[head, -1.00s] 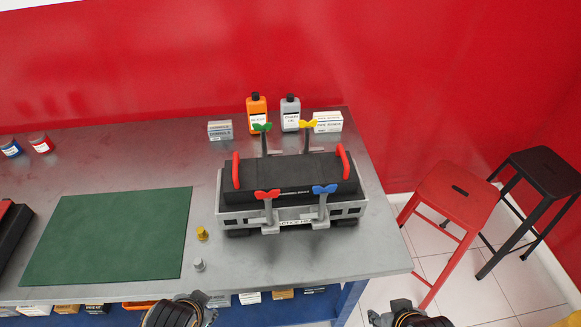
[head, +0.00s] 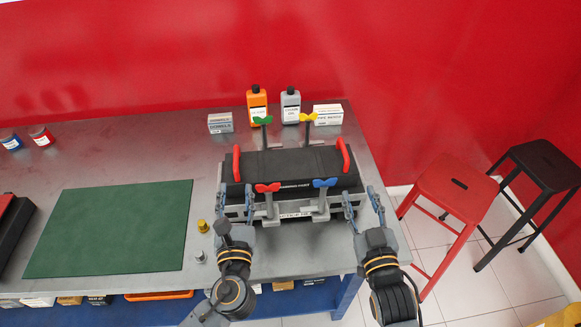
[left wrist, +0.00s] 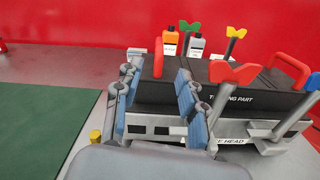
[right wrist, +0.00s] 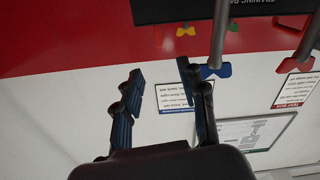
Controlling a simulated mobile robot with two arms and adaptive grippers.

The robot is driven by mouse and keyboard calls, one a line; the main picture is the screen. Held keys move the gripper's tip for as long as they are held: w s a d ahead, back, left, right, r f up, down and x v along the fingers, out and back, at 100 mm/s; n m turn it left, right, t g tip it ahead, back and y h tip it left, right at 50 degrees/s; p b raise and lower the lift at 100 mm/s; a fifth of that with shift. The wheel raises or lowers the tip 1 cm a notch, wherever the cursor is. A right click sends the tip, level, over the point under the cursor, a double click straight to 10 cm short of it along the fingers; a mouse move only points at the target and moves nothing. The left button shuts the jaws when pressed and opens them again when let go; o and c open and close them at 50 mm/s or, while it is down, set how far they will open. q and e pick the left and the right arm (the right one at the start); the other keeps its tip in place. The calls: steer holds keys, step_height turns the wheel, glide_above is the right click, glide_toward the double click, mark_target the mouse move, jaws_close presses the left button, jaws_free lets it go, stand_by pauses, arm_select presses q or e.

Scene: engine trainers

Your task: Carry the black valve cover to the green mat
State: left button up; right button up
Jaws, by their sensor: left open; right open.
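The black valve cover (head: 290,163) sits on the grey cylinder head (head: 290,216), with a red handle at each end. Green (head: 262,121) and yellow (head: 309,118) wing clamps stand along its back, red (head: 267,188) and blue (head: 325,183) ones along its front. The green mat (head: 110,230) lies flat and empty to the left. My left gripper (head: 236,204) is open and empty at the head's front left corner. The cover also shows in the left wrist view (left wrist: 258,92). My right gripper (head: 363,204) is open and empty at the front right corner.
An orange bottle (head: 257,105), a grey bottle (head: 290,106) and two small boxes stand behind the head. Brass (head: 203,226) and grey (head: 198,257) small parts stand between mat and head. Red (head: 466,188) and black stools are right of the bench.

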mark_target(236, 149)
arm_select(q)
steer(key=w, duration=0.4)
steer(key=w+a, duration=0.1)
steer(key=w, duration=0.4)
steer(key=w+a, duration=0.1)
steer(key=w, duration=0.3)
steer(key=shift+w+a, duration=0.2)
steer(key=shift+w, duration=0.2)
arm_select(e)
steer(key=w, duration=0.4)
steer(key=w+a, duration=0.1)
steer(key=w, duration=0.4)
steer(key=w+a, duration=0.1)
steer(key=w, duration=0.3)
steer(key=shift+w+a, duration=0.15)
steer(key=shift+w, duration=0.2)
arm_select(q)
jaws_close()
arm_select(e)
jaws_close()
